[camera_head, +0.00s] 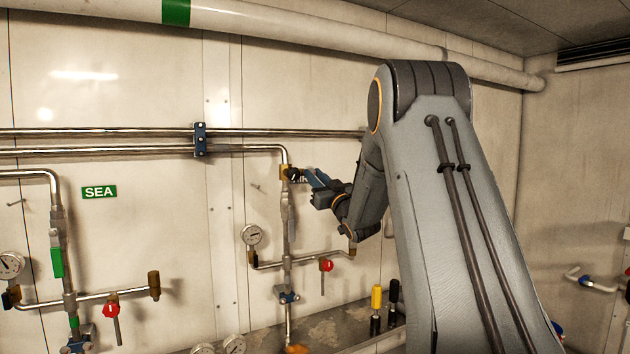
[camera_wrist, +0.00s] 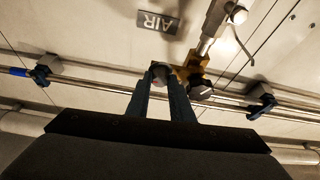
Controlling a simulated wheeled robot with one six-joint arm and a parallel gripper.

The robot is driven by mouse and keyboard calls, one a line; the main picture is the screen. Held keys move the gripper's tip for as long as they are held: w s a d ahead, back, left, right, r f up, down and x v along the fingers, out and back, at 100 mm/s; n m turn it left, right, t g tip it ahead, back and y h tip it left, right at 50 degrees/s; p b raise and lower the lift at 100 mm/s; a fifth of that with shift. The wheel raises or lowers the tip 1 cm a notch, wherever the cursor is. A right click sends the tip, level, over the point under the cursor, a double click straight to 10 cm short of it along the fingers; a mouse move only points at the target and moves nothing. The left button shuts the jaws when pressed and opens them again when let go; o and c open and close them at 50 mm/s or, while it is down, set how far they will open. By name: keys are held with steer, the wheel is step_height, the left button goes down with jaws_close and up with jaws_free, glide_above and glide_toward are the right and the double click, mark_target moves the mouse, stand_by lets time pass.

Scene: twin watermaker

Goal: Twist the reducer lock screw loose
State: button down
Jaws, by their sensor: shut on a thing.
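The brass reducer (camera_head: 285,172) sits on the vertical pipe near the middle of the head view, with a black knob (camera_head: 294,174) on its front. In the wrist view the brass reducer (camera_wrist: 196,64) and black knob (camera_wrist: 200,89) are just right of my fingers. My gripper (camera_head: 308,176) reaches in from the right. In the wrist view my gripper (camera_wrist: 160,80) has its two blue fingers shut on a small grey rounded piece, the lock screw (camera_wrist: 159,71), beside the brass body. The fingers hide part of it. In the head view the screw cannot be made out.
An AIR sign (camera_wrist: 157,22) is on the wall close by. Below are a gauge (camera_head: 252,235), a red-handled valve (camera_head: 326,266) and yellow and black handles (camera_head: 376,297). Horizontal steel pipes (camera_head: 100,133) run along the wall. A SEA sign (camera_head: 99,192) is at left.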

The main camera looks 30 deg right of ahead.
steer(key=n+g+y+b, duration=0.1)
steer(key=n+y+b, duration=0.1)
steer(key=n, duration=0.3)
steer(key=n+g+y+b, duration=0.2)
steer(key=n+b, duration=0.2)
steer(key=n, duration=0.2)
steer(key=n+g+y+b, duration=0.1)
steer(key=n+y+b, duration=0.1)
steer(key=n+b, duration=0.2)
steer(key=shift+d+r+n, duration=0.25)
steer(key=shift+d+n, duration=0.1)
steer(key=shift+n, duration=0.75)
steer(key=shift+r+n+g, duration=0.1)
steer(key=shift+n+g, duration=0.9)
steer(key=shift+n, duration=1.1)
steer(key=c, duration=1.6)
jaws_free()
steer(key=shift+o, duration=0.2)
